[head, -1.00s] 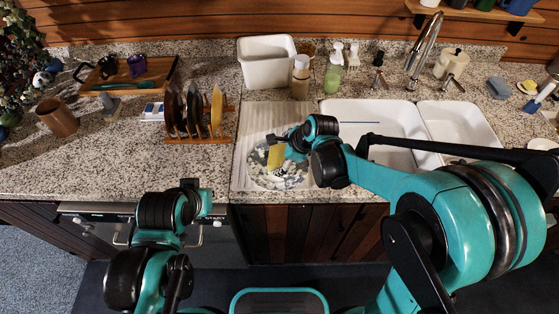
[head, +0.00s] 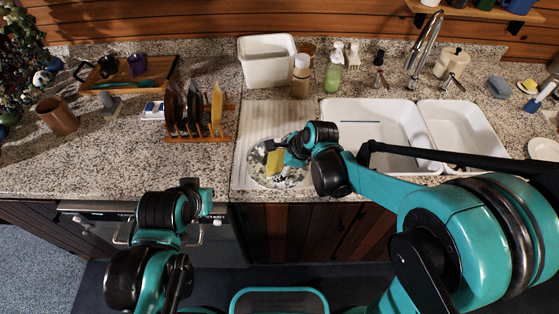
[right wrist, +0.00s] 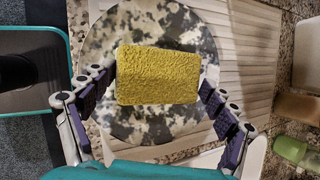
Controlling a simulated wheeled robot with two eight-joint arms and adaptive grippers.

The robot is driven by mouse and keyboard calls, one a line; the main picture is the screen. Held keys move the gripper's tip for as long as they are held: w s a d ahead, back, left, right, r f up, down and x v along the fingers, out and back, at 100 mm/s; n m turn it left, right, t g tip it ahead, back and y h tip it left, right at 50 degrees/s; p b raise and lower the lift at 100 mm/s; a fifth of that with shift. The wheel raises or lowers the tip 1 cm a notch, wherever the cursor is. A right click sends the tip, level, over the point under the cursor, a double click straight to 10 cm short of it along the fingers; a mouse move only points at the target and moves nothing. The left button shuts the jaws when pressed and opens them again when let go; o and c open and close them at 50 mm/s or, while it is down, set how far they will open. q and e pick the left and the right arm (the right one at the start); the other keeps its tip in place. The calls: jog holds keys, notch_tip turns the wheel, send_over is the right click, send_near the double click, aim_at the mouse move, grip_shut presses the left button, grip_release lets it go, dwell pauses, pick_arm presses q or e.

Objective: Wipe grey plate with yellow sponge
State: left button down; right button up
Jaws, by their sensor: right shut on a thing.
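The grey plate (head: 264,182) is round with a mottled grey, white and dark pattern. It lies on the ribbed drainboard beside the sink. It also shows in the right wrist view (right wrist: 200,32), behind the sponge. My right gripper (head: 280,157) is over the plate and shut on the yellow sponge (head: 273,162). In the right wrist view the sponge (right wrist: 158,76) sits between the two fingers and hides the plate's middle. I cannot tell whether the sponge touches the plate. My left gripper (head: 194,188) is near the counter's front edge, away from the plate; its fingers are not clear.
A wooden rack (head: 205,138) with several upright plates stands left of the drainboard. A white tub (head: 267,70), a brown bottle (head: 300,78) and a green bottle (head: 333,75) stand behind it. The white sink (head: 375,118) is to the right. The counter left of the drainboard's front is clear.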

aim_at(282, 153)
jog(key=shift+w+d, duration=0.2)
jog(key=shift+w, duration=0.8)
jog(key=shift+w+d, duration=0.1)
jog(key=shift+w, duration=0.35)
jog(key=shift+s, duration=0.5)
jog(key=shift+s+a+r, duration=0.1)
jog(key=shift+s+a, duration=0.1)
jog(key=shift+s, duration=0.45)
jog(key=shift+s+a, duration=0.15)
jog(key=shift+s, duration=0.45)
jog(key=shift+w, duration=0.15)
jog(key=shift+w+d+f+b, duration=0.15)
jog(key=shift+w+b, duration=0.05)
jog(key=shift+w, duration=0.45)
jog(key=shift+w+d+f+b, duration=0.1)
jog(key=shift+w+f+b, duration=0.05)
jog(key=shift+w, duration=0.45)
jog(key=shift+w+d, duration=0.1)
jog(key=shift+w, duration=0.35)
